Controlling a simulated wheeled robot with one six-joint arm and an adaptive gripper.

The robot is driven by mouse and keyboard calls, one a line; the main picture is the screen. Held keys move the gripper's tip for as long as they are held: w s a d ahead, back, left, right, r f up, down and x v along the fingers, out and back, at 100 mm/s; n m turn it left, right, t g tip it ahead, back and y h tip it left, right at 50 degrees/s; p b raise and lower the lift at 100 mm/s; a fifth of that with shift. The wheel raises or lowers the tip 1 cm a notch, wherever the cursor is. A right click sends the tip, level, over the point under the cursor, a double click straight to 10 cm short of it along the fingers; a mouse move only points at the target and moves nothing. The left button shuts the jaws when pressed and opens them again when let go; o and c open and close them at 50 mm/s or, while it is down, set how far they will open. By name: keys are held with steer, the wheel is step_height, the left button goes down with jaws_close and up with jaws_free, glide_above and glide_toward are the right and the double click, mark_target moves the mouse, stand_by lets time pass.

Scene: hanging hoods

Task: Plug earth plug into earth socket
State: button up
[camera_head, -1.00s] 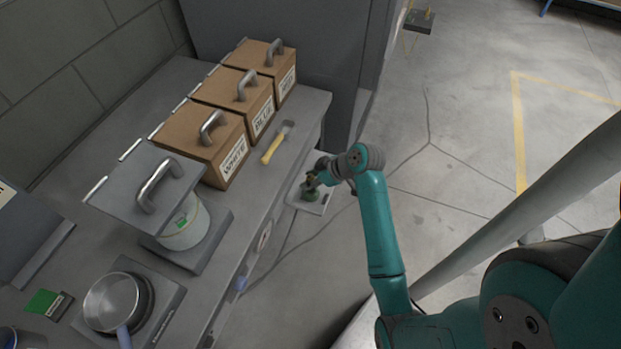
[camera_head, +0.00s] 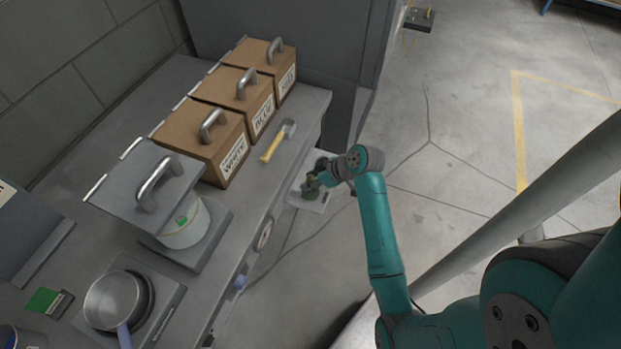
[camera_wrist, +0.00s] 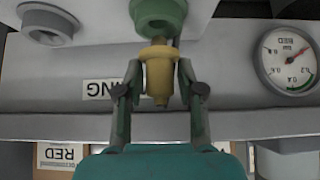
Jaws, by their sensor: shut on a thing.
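My gripper (camera_wrist: 157,90) is shut on a yellow plug (camera_wrist: 158,80), with one finger on each side of it. In the wrist view, the plug's collar is just below a round green socket (camera_wrist: 158,12). The two are lined up and very close. I cannot tell whether the plug's tip is inside the socket. In the head view, my gripper (camera_head: 317,181) is low beside the bench's front edge, and the plug is too small to make out.
The wrist view shows a grey round fitting (camera_wrist: 45,24), a dial gauge (camera_wrist: 287,58) and a partly hidden label. In the head view, the bench (camera_head: 215,255) holds brown boxes (camera_head: 205,145), a yellow-handled tool (camera_head: 272,147) and a pan (camera_head: 115,300). Open floor lies to the right.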

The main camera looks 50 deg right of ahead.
steer(key=shift+f, duration=1)
steer(key=o, duration=1.2)
steer(key=v, duration=1.2)
